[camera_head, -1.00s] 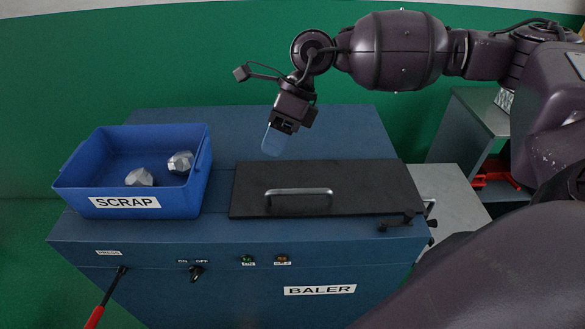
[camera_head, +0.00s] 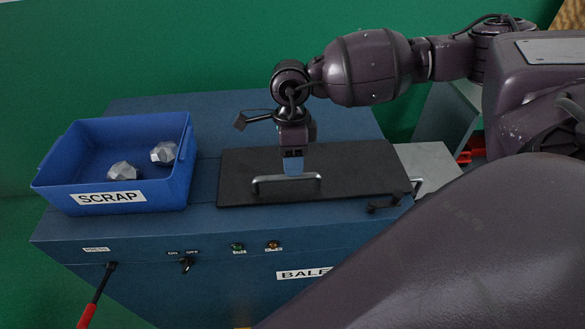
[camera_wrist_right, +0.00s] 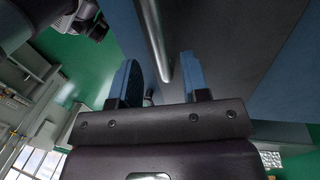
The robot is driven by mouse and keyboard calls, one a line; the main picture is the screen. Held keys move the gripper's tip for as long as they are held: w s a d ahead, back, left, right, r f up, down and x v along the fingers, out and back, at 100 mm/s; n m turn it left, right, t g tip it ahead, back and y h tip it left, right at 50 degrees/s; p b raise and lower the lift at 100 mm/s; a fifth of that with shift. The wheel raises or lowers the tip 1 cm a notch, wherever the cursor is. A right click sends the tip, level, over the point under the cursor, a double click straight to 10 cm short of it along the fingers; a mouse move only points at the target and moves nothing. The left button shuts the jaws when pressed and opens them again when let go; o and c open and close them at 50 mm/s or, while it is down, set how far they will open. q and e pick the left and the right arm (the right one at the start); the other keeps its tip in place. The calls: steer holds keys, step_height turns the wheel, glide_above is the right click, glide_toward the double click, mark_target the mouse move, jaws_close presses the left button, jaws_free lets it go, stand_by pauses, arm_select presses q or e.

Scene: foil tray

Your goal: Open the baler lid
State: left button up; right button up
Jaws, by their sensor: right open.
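The baler lid (camera_head: 350,180) is a flat black panel lying shut on top of the blue baler (camera_head: 215,225). Its metal bar handle (camera_head: 268,185) stands near the lid's front left part. My right gripper (camera_head: 292,170) points down at the handle in the head view. In the right wrist view the open fingers of my right gripper (camera_wrist_right: 160,80) stand on either side of the handle bar (camera_wrist_right: 154,40), with gaps visible. A small latch-like piece (camera_head: 385,203) sits at the lid's front right corner. My left gripper is not in view.
A blue scrap bin (camera_head: 110,197) with two grey metal lumps (camera_head: 122,171) stands on the baler, left of the lid. A red-handled lever (camera_head: 95,300), a switch (camera_head: 187,264) and lamps are on the front. A grey surface (camera_head: 430,165) lies to the right.

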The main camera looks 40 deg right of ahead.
steer(key=shift+s+a+f, duration=0.1)
steer(key=shift+s+f, duration=0.05)
steer(key=shift+f, duration=0.55)
steer(key=shift+s+a+f, duration=0.1)
steer(key=shift+f, duration=0.6)
jaws_close()
